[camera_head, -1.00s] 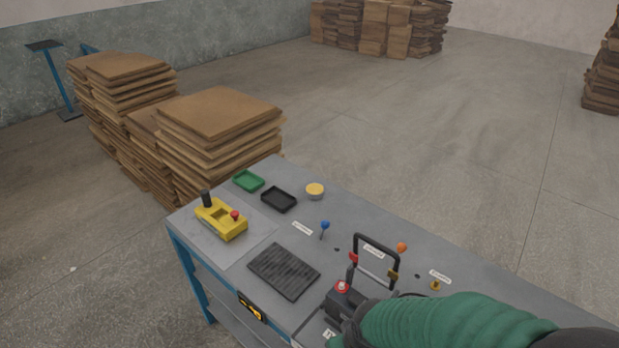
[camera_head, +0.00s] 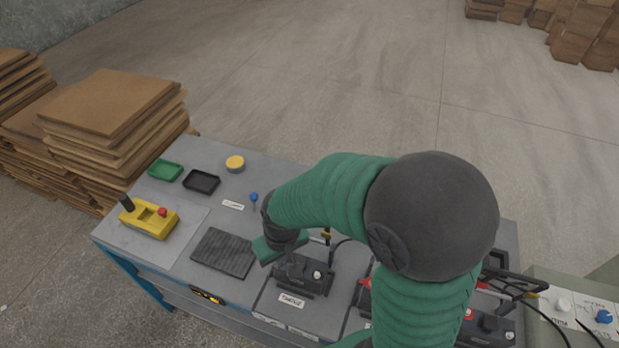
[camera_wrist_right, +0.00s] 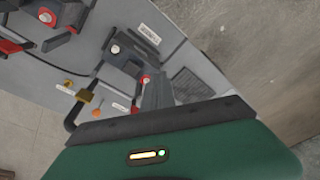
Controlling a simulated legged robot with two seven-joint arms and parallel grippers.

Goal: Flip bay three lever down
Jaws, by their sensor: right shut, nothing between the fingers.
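My right arm reaches over the grey workbench (camera_head: 265,165), and my right gripper (camera_head: 293,268) is shut and empty, just above or against a black battery unit (camera_head: 318,285) with a white label. I cannot tell whether it touches. In the right wrist view, the dark fingers (camera_wrist_right: 156,93) are beside a black unit with a red-ringed button (camera_wrist_right: 146,79). A blue-topped lever (camera_head: 254,197) stands on the bench behind the gripper. An orange knob (camera_wrist_right: 97,114) and a brass one (camera_wrist_right: 84,96) show in the right wrist view. The labels are too small to show which lever is bay three. My left gripper is not in view.
A yellow control box (camera_head: 149,219), a ribbed dark mat (camera_head: 224,252), a green tray (camera_head: 165,170), a black tray (camera_head: 201,180) and a yellow round piece (camera_head: 235,163) occupy the bench's left part. A panel with a blue knob (camera_head: 603,317) stands at right. Stacked boards (camera_head: 112,103) stand behind left.

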